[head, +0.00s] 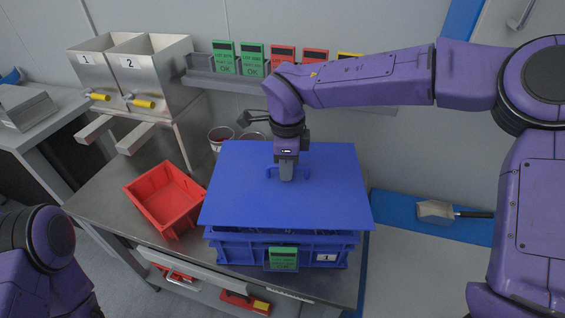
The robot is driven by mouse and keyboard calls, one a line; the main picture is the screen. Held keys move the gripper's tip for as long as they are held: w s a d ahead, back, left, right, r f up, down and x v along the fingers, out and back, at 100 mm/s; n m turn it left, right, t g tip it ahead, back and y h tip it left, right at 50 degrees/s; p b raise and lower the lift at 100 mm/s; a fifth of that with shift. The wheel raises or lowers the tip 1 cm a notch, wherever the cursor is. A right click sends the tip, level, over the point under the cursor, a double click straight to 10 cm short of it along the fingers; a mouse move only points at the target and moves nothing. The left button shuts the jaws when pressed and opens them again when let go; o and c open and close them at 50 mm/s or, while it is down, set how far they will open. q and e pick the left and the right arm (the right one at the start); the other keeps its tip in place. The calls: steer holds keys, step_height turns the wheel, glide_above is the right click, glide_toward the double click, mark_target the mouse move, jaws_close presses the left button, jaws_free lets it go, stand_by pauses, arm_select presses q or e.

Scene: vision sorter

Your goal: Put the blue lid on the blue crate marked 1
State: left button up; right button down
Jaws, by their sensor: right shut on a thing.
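The blue lid (285,215) is a flat sheet with a small handle on top. My right gripper (287,177) is shut on that handle, reaching down from above. The lid lies over the blue crate (225,252), hiding most of its inside. A dark gap shows between the lid's front edge and the crate's rim, so the lid looks a little above it. The crate stands on the metal table, with a green card and a white label on its front wall. My left arm shows at the lower left, but its gripper is not in view.
An empty red bin (165,197) stands left of the crate. Behind it are metal hoppers (130,68) marked 1 and 2 with yellow handles. A rack (210,78) of coloured cards is on the back wall. A metal scoop (437,211) lies on a blue strip at right.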

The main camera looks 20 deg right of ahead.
steer(key=w+f, duration=0.1)
steer(key=f+b, duration=0.1)
steer(key=w+f+b, duration=0.1)
steer(key=f, duration=0.1)
steer(key=shift+w+a, duration=0.15)
steer(key=shift+w, duration=0.15)
steer(key=shift+f+b, duration=0.35)
steer(key=shift+s+f+b, duration=0.2)
steer(key=shift+b, duration=0.15)
steer(key=shift+s+f, duration=0.1)
steer(key=shift+s, duration=0.2)
steer(key=shift+f, duration=0.25)
arm_select(q)
steer(key=f, duration=0.2)
steer(key=w+f, duration=0.1)
steer(key=f, duration=0.1)
steer(key=shift+w+f, duration=0.1)
steer(key=shift+f, duration=0.2)
arm_select(e)
steer(key=shift+w+f, duration=0.25)
steer(key=shift+f, duration=0.05)
steer(key=shift+s+r, duration=0.1)
steer(key=shift+s, duration=0.05)
arm_select(q)
steer(key=shift+r+p, duration=0.3)
steer(key=shift+r, duration=0.05)
arm_select(e)
steer(key=shift+a, duration=0.15)
